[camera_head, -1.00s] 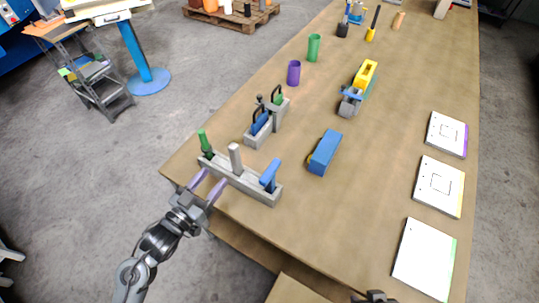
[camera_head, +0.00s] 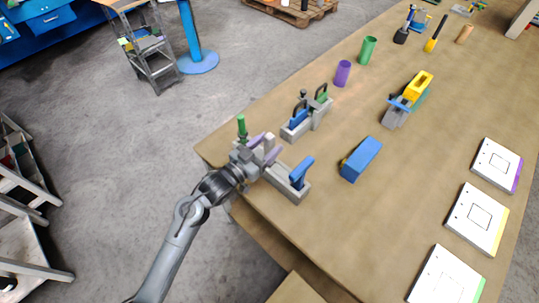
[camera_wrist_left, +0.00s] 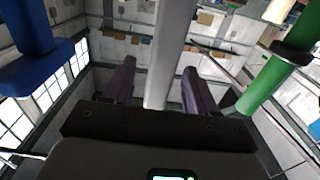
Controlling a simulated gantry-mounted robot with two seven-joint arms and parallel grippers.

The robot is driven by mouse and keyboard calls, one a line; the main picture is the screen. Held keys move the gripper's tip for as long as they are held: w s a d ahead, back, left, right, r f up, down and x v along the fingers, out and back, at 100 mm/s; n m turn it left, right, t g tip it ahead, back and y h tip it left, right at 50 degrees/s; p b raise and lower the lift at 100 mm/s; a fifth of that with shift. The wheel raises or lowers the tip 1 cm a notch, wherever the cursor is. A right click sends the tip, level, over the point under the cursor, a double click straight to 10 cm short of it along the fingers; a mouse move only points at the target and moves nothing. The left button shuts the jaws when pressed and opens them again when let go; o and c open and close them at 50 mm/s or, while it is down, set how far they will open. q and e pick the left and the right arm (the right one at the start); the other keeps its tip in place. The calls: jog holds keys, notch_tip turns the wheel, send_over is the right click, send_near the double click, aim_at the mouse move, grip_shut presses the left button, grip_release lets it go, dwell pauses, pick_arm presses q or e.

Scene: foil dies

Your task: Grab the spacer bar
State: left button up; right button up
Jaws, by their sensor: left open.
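A plain grey upright bar, which I take for the spacer bar (camera_head: 269,140), stands in the middle of a grey rack (camera_head: 287,181) near the table's left front edge. My left gripper (camera_head: 272,146) is open, with its purple fingers on either side of the bar. In the left wrist view the grey bar (camera_wrist_left: 172,50) rises between the two spread fingers; I cannot tell whether they touch it. A green-handled tool (camera_head: 241,127) and a blue-handled tool (camera_head: 301,170) stand at the rack's two ends. My right gripper is not in view.
A second grey rack (camera_head: 307,123) with blue and green tools stands behind. A blue block (camera_head: 361,159) lies to the right. Purple (camera_head: 342,73) and green (camera_head: 367,50) cups are farther back.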

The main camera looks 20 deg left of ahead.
pick_arm(q)
jog(key=shift+w+d, duration=0.25)
jog(key=shift+w, duration=0.2)
grip_shut()
